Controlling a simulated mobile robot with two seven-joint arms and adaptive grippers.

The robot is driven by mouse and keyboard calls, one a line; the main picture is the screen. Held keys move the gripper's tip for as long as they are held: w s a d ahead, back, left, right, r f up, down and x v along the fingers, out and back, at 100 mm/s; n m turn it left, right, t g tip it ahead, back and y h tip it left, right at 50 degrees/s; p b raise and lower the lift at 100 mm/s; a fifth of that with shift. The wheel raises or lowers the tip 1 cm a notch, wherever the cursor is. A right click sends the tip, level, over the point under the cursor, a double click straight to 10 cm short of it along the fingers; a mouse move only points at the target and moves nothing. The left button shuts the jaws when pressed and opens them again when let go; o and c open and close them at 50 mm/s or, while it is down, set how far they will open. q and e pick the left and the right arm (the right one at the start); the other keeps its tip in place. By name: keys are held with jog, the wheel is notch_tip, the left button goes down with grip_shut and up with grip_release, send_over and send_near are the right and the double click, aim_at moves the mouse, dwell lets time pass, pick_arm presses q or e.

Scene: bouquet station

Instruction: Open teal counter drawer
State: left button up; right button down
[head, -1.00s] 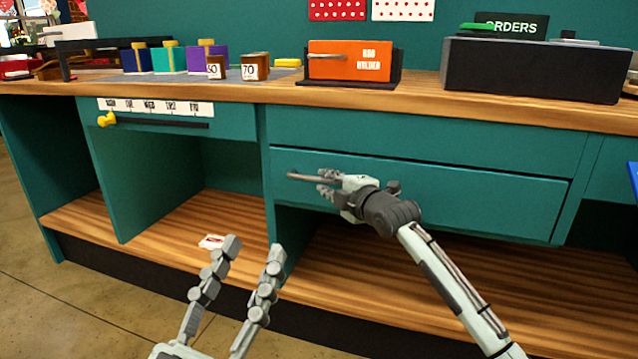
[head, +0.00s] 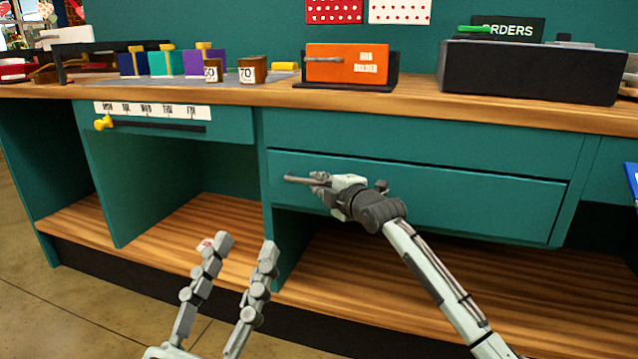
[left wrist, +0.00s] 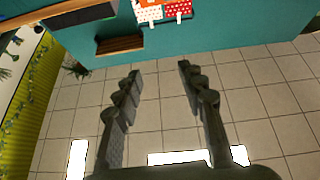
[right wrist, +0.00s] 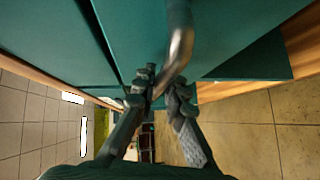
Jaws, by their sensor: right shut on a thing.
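The teal drawer (head: 450,198) is the wide lower front of the teal counter in the head view. A dark line runs along its top edge; I cannot tell whether it stands slightly out. Its grey bar handle (head: 296,179) shows at its left part and also, large, in the right wrist view (right wrist: 181,38). My right gripper (head: 322,183) is shut on the handle, its fingers (right wrist: 163,93) on both sides of the bar. My left gripper (head: 246,244) is open and empty, low in front of the counter; its spread fingers also show in the left wrist view (left wrist: 160,75).
The wooden countertop (head: 270,100) carries an orange bag holder (head: 347,64), a dark box (head: 530,70) and several small coloured boxes. A smaller drawer with weekday labels (head: 155,110) is at the left. Open shelves (head: 420,275) lie below; floor is clear at lower left.

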jog(key=shift+s, duration=0.1)
jog(key=shift+s+a+r+p, duration=0.1)
jog(key=shift+s+a+p, duration=0.05)
jog(key=shift+s+p, duration=0.3)
pick_arm(q)
jog(key=w+a+f+g+y+p, duration=0.1)
jog(key=a+f+g+y+p, duration=0.15)
jog(key=f+g, duration=0.45)
jog(key=a+f+g+y+p, duration=0.2)
jog(key=a+f+g+y, duration=0.15)
jog(key=f, duration=0.75)
jog(key=s+a+f+n+g+y+p, duration=0.2)
jog(key=s+a+f+g+y+p, duration=0.15)
jog(key=s+a+f+g, duration=0.75)
notch_tip(320, 180, down, 9)
jog(key=s+a+t+p, duration=0.1)
jog(key=a+t+p, duration=0.1)
jog(key=p, duration=0.2)
jog(key=shift+s, duration=0.3)
pick_arm(e)
jog(key=s+a, duration=0.3)
jog(key=s, duration=0.6)
jog(key=s+a, duration=0.3)
jog(key=s, duration=0.7)
jog(key=shift+s+a, duration=0.15)
jog(key=shift+s, duration=0.1)
